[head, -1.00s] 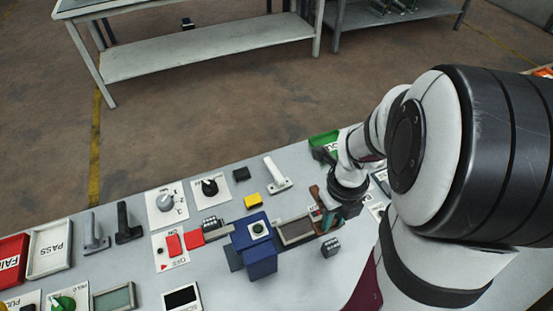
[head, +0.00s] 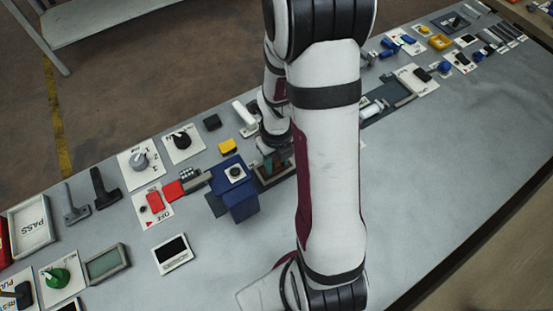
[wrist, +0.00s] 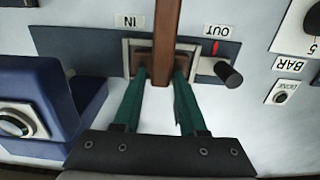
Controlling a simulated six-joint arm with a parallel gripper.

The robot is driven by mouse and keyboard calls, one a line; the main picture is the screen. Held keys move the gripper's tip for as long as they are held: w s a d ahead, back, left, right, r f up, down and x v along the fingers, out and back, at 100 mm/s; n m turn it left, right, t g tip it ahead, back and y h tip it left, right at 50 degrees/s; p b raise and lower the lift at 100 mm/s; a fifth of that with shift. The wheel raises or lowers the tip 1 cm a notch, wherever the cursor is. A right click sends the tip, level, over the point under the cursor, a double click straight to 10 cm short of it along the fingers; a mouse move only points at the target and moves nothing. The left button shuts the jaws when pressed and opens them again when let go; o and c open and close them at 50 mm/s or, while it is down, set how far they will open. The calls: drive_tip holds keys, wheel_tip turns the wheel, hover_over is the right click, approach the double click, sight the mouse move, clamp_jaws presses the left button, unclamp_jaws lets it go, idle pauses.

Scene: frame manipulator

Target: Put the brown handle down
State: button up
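The brown handle (wrist: 166,40) runs down from the top edge of the wrist view. Its lower end lies between the two green fingers of my gripper (wrist: 161,76). The right finger is close against it and a narrow gap shows on the left, so the fingers look open around it. Behind it is a light metal frame (wrist: 128,57) on a dark plate (wrist: 75,45), between labels IN and OUT. In the head view my gripper (head: 273,159) is low over the bench beside the blue box, and my arm hides most of the handle.
The blue box (head: 238,199) with a round button stands close left of my gripper; it also shows in the wrist view (wrist: 45,105). A black peg (wrist: 229,74) sticks up by OUT. The front right bench is clear.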

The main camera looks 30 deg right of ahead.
drive_tip(key=shift+o, duration=0.8)
wheel_tip(320, 180, up, 12)
drive_tip(key=s+a+r+n, duration=0.2)
drive_tip(key=s+a+n, duration=0.2)
drive_tip(key=n, duration=0.6)
drive_tip(key=s+a+r+n+y, duration=0.1)
drive_tip(key=s+a+n, duration=0.3)
drive_tip(key=n, duration=0.6)
drive_tip(key=s+a+r+n, duration=0.3)
drive_tip(key=s+a+n, duration=0.2)
drive_tip(key=n, duration=0.5)
drive_tip(key=shift+s+r+y, duration=0.15)
drive_tip(key=shift+s+y, duration=0.25)
drive_tip(key=shift+s, duration=0.5)
